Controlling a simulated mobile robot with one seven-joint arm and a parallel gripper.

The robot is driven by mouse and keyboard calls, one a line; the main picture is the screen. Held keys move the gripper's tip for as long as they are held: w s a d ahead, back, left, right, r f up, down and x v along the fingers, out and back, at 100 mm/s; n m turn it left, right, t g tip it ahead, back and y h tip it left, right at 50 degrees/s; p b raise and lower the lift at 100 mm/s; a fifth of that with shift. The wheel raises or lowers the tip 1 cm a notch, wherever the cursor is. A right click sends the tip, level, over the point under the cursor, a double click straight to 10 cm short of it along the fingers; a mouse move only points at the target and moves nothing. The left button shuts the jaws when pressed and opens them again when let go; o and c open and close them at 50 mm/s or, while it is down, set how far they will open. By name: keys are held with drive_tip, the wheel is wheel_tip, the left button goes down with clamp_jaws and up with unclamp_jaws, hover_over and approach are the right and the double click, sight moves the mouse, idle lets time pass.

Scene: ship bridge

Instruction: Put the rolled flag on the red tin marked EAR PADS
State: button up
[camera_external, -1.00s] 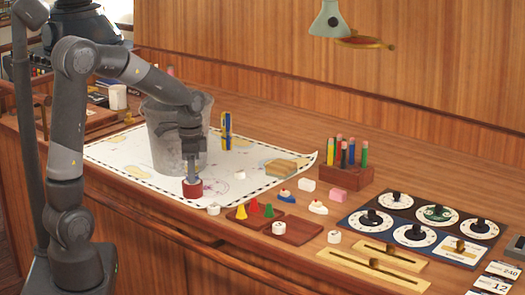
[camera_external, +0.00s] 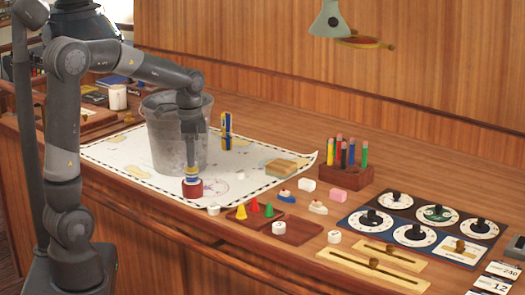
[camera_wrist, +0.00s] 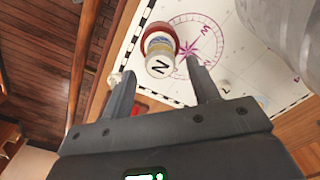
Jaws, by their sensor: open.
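The rolled flag (camera_external: 191,174) is a short upright roll with blue and yellow bands. It stands on the red tin (camera_external: 193,189), which sits on the chart near the counter's front edge. In the wrist view the roll (camera_wrist: 160,57) has a white end marked N, and the red tin (camera_wrist: 174,35) shows around its far side. The tin's lettering cannot be read. My gripper (camera_external: 190,155) is open, pointing down just above the roll. In the wrist view its fingertips (camera_wrist: 160,70) are apart, one on each side of the roll.
A grey metal bucket (camera_external: 160,140) stands close behind my gripper. Another blue and yellow roll (camera_external: 226,131) stands upright on the chart (camera_external: 120,160). Small white pieces and coloured cones (camera_external: 254,207) lie to the right. A pencil block (camera_external: 345,178) and dial panels are further right.

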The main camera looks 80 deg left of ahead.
wheel_tip(320, 180, up, 7)
drive_tip(key=shift+f, duration=0.2)
drive_tip(key=shift+d, duration=0.1)
drive_tip(key=s+d+f+t, duration=0.1)
drive_tip(key=s+d, duration=0.3)
drive_tip(key=d, duration=0.9)
drive_tip(key=s+d+t, duration=0.4)
drive_tip(key=d, duration=0.9)
drive_tip(key=shift+s+d+f+t, duration=0.15)
drive_tip(key=shift+s+f+t, duration=0.15)
drive_tip(key=shift+s+f, duration=0.1)
